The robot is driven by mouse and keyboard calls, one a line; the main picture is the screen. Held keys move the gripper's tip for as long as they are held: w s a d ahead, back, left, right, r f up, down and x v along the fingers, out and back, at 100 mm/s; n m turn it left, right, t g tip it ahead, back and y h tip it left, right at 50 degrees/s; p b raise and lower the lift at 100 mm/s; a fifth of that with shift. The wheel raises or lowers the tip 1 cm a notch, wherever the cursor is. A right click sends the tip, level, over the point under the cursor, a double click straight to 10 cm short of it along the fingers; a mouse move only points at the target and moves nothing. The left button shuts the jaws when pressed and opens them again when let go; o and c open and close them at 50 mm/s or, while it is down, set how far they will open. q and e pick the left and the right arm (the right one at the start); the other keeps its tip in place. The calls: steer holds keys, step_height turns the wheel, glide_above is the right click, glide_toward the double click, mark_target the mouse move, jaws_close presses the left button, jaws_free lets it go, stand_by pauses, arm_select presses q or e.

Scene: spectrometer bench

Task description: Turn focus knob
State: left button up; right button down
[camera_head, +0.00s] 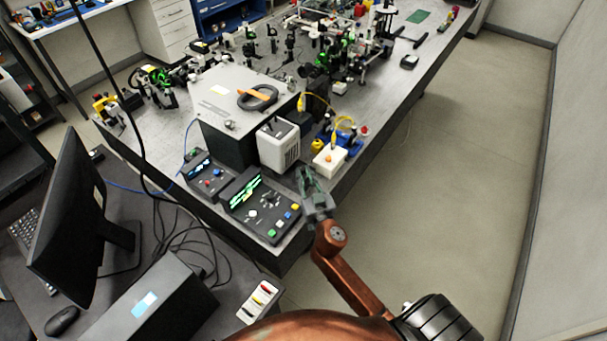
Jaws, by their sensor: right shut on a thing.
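My right gripper (308,181) is at the near right edge of the bench, to the right of the control box (236,203) and in front of a white box with an orange button (328,162). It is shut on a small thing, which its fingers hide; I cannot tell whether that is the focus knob. The control box has a lit green display, a pale round control (252,213) and several coloured buttons. No knob is clearly marked as the focus knob. My left gripper is not in view.
A white unit (279,146) and a smaller control box (205,175) stand close by. Optical parts crowd the far bench. A monitor (75,215), loose cables and a black box (150,300) are at the left. The floor at the right is clear.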

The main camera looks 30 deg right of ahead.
steer(key=n+y+p, duration=0.1)
steer(key=y, duration=0.1)
steer(key=d+n+y+p, duration=0.1)
steer(key=n+y+p, duration=0.1)
steer(key=y, duration=0.1)
steer(key=shift+r+n+t, duration=0.2)
steer(key=shift+n+t, duration=0.1)
steer(key=n+y, duration=0.1)
steer(key=y+p, duration=0.1)
steer(key=y, duration=0.1)
steer(key=n+y, duration=0.1)
steer(key=shift+d+f+n+g+y, duration=0.1)
steer(key=shift+d+n+g+y, duration=0.2)
steer(key=shift+g, duration=0.1)
steer(key=shift+w+d+f+n+g+y, duration=0.1)
steer(key=shift+n+g+y, duration=0.1)
steer(key=shift+n+y, duration=0.3)
steer(key=shift+w+d+n+g+y, duration=0.1)
steer(key=shift+n+g+y, duration=0.15)
steer(key=shift+y, duration=0.35)
steer(key=shift+n+g+y+b, duration=0.4)
steer(key=shift+n+g+y, duration=0.6)
steer(key=shift+y, duration=0.6)
steer(key=shift+n, duration=0.25)
steer(key=c, duration=1.9)
jaws_free()
steer(key=shift+o, duration=0.3)
